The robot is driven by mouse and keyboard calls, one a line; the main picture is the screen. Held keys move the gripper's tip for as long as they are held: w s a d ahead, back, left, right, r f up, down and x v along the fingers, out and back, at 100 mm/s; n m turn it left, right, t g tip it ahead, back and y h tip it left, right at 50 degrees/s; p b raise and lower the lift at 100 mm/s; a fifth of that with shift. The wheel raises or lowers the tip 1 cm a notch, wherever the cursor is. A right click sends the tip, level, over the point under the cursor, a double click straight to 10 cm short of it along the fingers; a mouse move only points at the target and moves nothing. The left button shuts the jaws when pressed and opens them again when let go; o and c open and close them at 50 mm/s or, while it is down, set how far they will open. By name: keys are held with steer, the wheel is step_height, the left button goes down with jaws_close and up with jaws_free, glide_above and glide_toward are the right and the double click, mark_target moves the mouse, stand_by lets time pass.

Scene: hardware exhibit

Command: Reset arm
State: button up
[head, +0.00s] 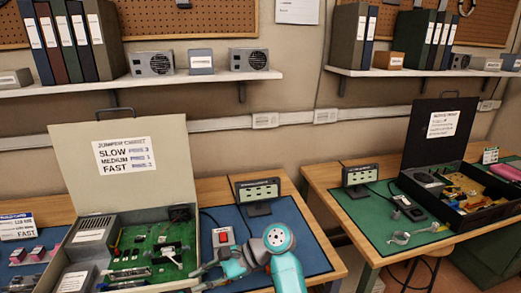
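My teal arm (283,258) rises from the bottom edge, bends at a grey-capped joint and reaches left. My gripper (196,280) is at its left end, low in the picture, beside the right edge of the open grey case. Its dark fingers look spread apart, with nothing seen between them. The open case (126,170) has a lid label reading "JUMPER CHEAT: SLOW, MEDIUM, FAST". A green circuit board (140,255) with a white connector lies inside. A small box with a red button (223,238) sits on the blue mat just above my arm.
A small display (258,192) stands behind my arm on the blue mat (305,240). Labelled pink parts (38,252) lie left of the case. The right table holds an open black case (462,210), another display (360,178) and loose metal pieces (400,238). Shelves hang above.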

steer(key=s+d+f+m+t+h, duration=0.1)
steer(key=s+d+f+t, duration=0.15)
steer(key=f, duration=0.35)
steer(key=s+d+f+t, duration=0.2)
steer(key=d+f, duration=0.1)
steer(key=f, duration=0.4)
steer(key=s+d+f+m+t+h, duration=0.1)
steer(key=s+d+f+t, duration=0.15)
steer(key=f, duration=0.35)
steer(key=s+d+f+n+t+h, duration=0.1)
steer(key=s+d+f+t+h, duration=0.1)
steer(key=s+d+f, duration=0.3)
steer(key=s+d+f+n+t+h, duration=0.1)
steer(key=s+d+f+t+h, duration=0.15)
steer(key=s+d, duration=0.4)
steer(key=s+d+r+n+t+h, duration=0.3)
steer(key=s+d+r+t+h, duration=0.15)
steer(key=s+d, duration=0.7)
steer(key=s+d+r+n+t+h, duration=0.1)
steer(key=s+d+r+n+t, duration=0.1)
steer(key=s+r+n, duration=0.5)
steer(key=s+r, duration=0.6)
steer(key=r, duration=0.3)
steer(key=shift+s+d+h, duration=0.25)
steer(key=shift+s+h, duration=0.05)
steer(key=shift+h, duration=0.1)
steer(key=shift+r, duration=0.1)
